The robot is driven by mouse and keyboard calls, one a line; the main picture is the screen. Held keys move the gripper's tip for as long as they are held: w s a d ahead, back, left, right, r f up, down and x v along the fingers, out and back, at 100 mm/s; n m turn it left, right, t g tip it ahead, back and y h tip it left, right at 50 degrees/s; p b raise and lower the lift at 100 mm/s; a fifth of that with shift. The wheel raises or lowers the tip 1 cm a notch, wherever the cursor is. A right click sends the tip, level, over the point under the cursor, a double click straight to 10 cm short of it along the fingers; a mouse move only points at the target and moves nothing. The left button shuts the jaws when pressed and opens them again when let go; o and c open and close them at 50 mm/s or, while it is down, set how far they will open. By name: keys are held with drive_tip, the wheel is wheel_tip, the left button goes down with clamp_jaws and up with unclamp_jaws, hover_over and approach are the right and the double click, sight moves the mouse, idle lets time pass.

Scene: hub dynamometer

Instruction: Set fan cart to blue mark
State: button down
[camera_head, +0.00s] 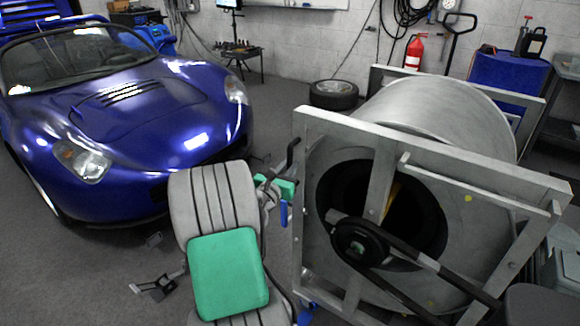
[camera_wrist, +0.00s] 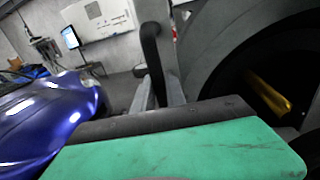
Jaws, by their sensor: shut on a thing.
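The fan cart (camera_head: 430,165) is a large grey drum fan in a square metal frame, with a belt and pulley on its near face. It stands at the right in the head view, and its dark round opening (camera_wrist: 240,85) shows in the wrist view. My gripper (camera_head: 284,187) is at the frame's left edge, shut on the cart's black bent handle (camera_head: 293,153). The handle (camera_wrist: 153,60) rises ahead in the wrist view.
A blue sports car (camera_head: 120,110) stands close on the left. A loose tyre (camera_head: 334,94) lies behind the cart, and a red extinguisher (camera_head: 414,52) is at the back wall. A blue cabinet (camera_head: 508,75) is at the back right. Grey floor (camera_head: 285,115) is open between car and cart.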

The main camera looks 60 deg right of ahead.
drive_tip(key=shift+s+a+f+p, duration=0.1)
drive_tip(key=shift+s+p, duration=0.85)
drive_tip(key=c, duration=1.8)
unclamp_jaws()
drive_tip(key=shift+s, duration=0.1)
drive_tip(key=shift+o, duration=1.3)
drive_tip(key=shift+s, duration=0.1)
drive_tip(key=shift+o, duration=0.9)
drive_tip(key=shift+w, duration=0.3)
drive_tip(key=shift+w+r, duration=0.15)
drive_tip(key=shift+r, duration=0.05)
